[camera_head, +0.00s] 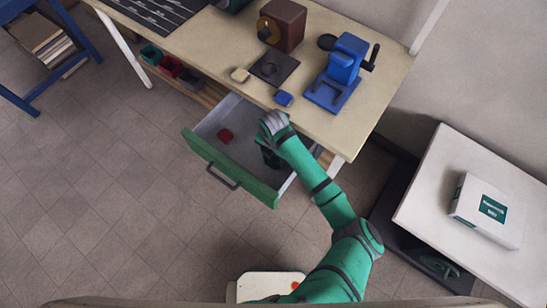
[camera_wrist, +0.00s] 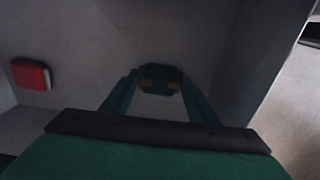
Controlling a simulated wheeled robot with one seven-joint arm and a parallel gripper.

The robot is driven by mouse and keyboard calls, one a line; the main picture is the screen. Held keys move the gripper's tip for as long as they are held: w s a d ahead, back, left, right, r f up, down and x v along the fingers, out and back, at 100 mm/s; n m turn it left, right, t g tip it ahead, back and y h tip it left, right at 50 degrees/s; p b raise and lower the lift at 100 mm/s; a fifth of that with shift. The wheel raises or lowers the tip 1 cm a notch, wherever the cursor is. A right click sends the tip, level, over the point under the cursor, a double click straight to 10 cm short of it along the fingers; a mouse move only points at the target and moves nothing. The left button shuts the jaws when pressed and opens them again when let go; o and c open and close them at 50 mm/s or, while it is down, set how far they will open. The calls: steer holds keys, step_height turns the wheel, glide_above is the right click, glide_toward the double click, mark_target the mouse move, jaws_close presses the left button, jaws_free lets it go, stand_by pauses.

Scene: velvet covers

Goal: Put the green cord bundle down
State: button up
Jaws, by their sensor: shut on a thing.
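My gripper (camera_wrist: 161,92) reaches down into the open drawer (camera_head: 235,180), at its right side beneath the tabletop edge. Its two fingers close on a small dark green bundle with brownish patches (camera_wrist: 161,76), which I take as the green cord bundle. In the head view my gripper (camera_head: 271,157) is a dark shape below my wrist, and the bundle is hidden there. The bundle is close to the drawer floor; I cannot tell whether it touches it.
A red block (camera_head: 225,135) lies in the drawer to the left, also in the wrist view (camera_wrist: 31,75). The tabletop (camera_head: 215,50) holds a blue device (camera_head: 340,70), a blue block (camera_head: 284,98) and a brown box (camera_head: 283,25). A white box (camera_head: 485,212) stands on the right-hand table.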

steer(key=shift+w+f, duration=0.1)
steer(key=o, duration=1.1)
steer(key=shift+d, duration=0.15)
